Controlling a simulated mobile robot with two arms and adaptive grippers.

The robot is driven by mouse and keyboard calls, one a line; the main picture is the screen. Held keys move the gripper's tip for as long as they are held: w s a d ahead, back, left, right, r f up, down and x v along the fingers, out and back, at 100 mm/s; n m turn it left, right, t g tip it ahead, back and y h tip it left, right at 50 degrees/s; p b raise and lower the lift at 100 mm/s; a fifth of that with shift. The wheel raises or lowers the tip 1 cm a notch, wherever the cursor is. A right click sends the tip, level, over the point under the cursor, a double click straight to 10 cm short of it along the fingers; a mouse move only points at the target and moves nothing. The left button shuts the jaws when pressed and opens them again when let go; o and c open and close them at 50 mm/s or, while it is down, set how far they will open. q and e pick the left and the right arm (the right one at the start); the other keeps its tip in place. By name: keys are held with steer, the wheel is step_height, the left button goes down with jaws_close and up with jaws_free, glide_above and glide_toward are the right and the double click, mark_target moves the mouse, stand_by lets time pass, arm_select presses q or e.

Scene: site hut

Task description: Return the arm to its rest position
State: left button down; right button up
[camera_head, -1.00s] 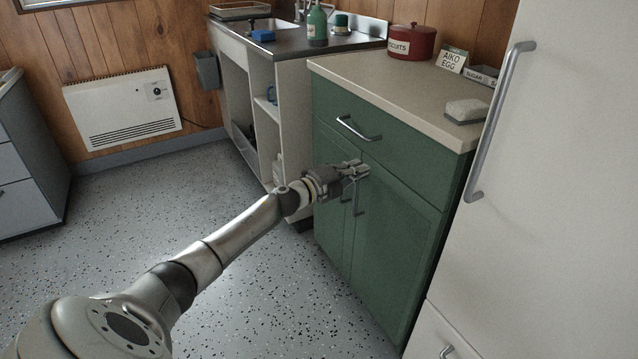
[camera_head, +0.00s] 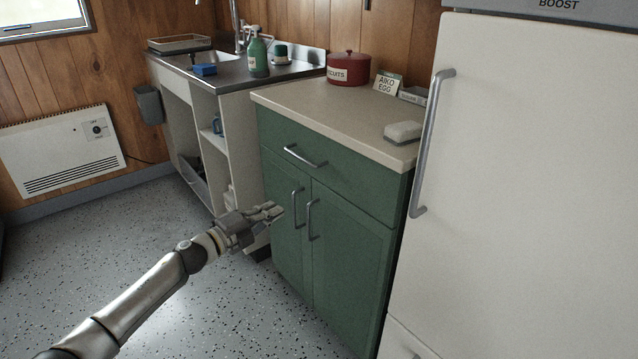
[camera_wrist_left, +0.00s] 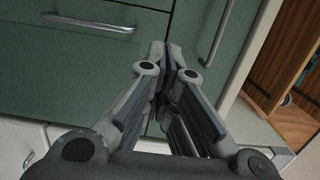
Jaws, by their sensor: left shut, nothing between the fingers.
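My left arm (camera_head: 150,300) reaches in from the lower left in the head view. Its gripper (camera_head: 277,210) is shut and empty, in front of the lower left part of the green cabinet (camera_head: 350,245), near the left door's handle (camera_head: 295,208) but apart from it. My right gripper is not in view.
A white fridge (camera_head: 520,170) with a long handle stands right of the cabinet. The open-fronted sink unit (camera_head: 250,150) is left of it. A biscuit tin (camera_head: 350,70) and a sponge-like block (camera_head: 403,132) sit on the worktop. The speckled floor (camera_head: 110,240) at left is clear.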

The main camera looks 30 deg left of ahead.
arm_select(q)
steer(key=shift+d, duration=0.1)
